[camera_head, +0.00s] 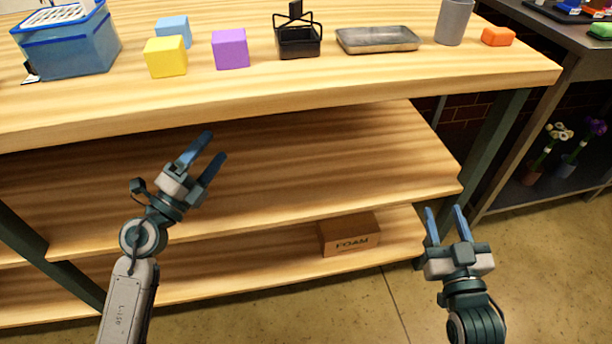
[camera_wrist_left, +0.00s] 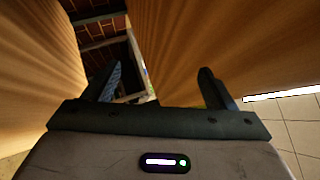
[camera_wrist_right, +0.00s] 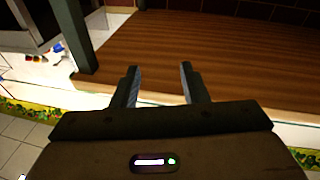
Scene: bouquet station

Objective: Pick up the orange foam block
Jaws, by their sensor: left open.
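The orange foam block (camera_head: 498,36) lies flat on the table top near its right end, just right of a grey cup (camera_head: 454,22). It cannot be made out in either wrist view. My left gripper (camera_head: 213,148) is open and empty, in front of the table below the top's front edge, far to the left of the orange block. In the left wrist view its fingers (camera_wrist_left: 160,70) are apart with nothing between them. My right gripper (camera_head: 445,208) is open and empty, low in front of the table's right leg, below the orange block in the picture. Its fingers (camera_wrist_right: 159,66) are apart in the right wrist view.
On the wooden table (camera_head: 300,90) are a blue bin (camera_head: 75,50), a light blue block (camera_head: 173,28), a yellow block (camera_head: 166,57), a purple block (camera_head: 230,49), a black caddy (camera_head: 298,42) and a metal tray (camera_head: 378,39). A FOAM box (camera_head: 349,234) sits on the lower shelf.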

